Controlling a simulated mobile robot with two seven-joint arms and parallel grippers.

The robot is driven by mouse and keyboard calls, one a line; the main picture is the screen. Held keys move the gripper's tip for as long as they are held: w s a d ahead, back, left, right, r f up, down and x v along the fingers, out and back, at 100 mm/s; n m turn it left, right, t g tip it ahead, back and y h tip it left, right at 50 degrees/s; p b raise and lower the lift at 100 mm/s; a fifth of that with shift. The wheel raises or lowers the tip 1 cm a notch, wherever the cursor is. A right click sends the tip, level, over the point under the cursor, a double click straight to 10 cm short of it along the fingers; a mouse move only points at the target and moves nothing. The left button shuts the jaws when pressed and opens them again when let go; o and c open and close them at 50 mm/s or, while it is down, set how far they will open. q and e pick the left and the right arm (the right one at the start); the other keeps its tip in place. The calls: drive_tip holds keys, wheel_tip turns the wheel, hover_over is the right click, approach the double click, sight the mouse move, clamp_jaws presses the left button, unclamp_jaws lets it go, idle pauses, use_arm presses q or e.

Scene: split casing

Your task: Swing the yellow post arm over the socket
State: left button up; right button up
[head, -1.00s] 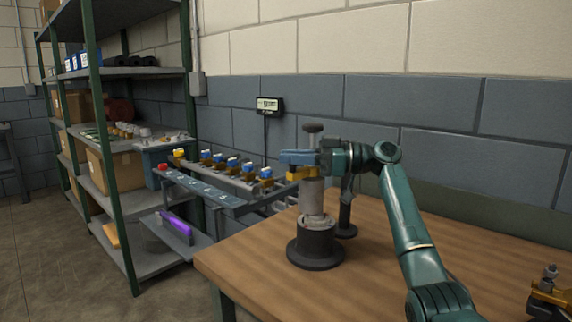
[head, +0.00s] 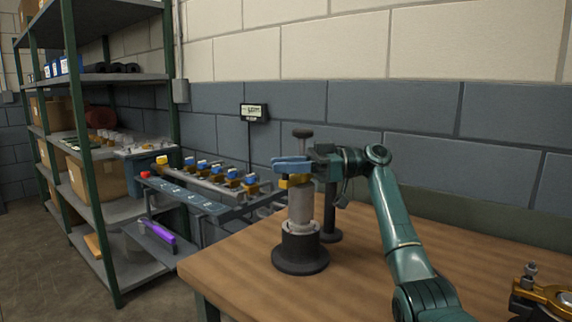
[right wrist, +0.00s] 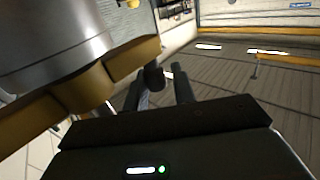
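In the head view, a grey cylinder (head: 301,207) stands upright in a round black socket base (head: 300,252) on the wooden table. The yellow post arm (head: 289,182) shows as a short piece at the cylinder's top. My right gripper (head: 290,164), with blue fingers, is level beside the yellow arm. In the right wrist view, its dark fingers (right wrist: 160,88) stand apart with a small dark knob between them. The yellow arm (right wrist: 105,82) and a grey cylinder fill the upper left. The left gripper is out of view.
A gold clamp-like fixture (head: 551,298) lies at the table's right edge. A rack (head: 205,177) with several blue-and-yellow parts is left of the table. Metal shelving (head: 92,160) stands farther left. The table's front middle is clear.

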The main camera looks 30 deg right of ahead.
drive_tip(key=v, duration=1.3)
drive_tip(key=shift+s+d, duration=0.1)
